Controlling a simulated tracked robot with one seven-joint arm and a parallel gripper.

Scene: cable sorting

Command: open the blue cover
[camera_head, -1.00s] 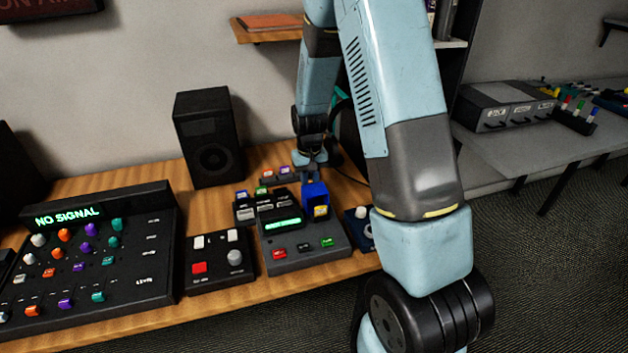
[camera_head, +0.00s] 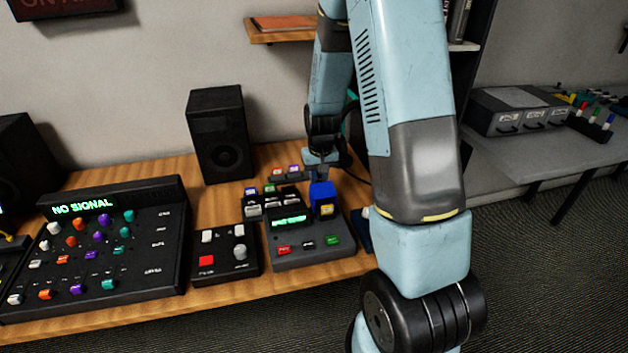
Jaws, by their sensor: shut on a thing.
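The blue cover (camera_head: 322,191) is on the back right of a dark control box (camera_head: 310,257). It stands raised, with a yellow-marked button (camera_head: 326,209) showing below its front. My gripper (camera_head: 321,174) reaches down from behind and is shut on the blue cover at its upper back edge. The fingertips are small here and partly hidden behind the cover, so the exact contact is hard to see.
The box has a green-lit display (camera_head: 289,220) and red, dark and green buttons in front. A smaller box (camera_head: 222,262) and a large "NO SIGNAL" mixer (camera_head: 150,262) stand left. A black speaker (camera_head: 219,135) is behind. The table's front edge is close.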

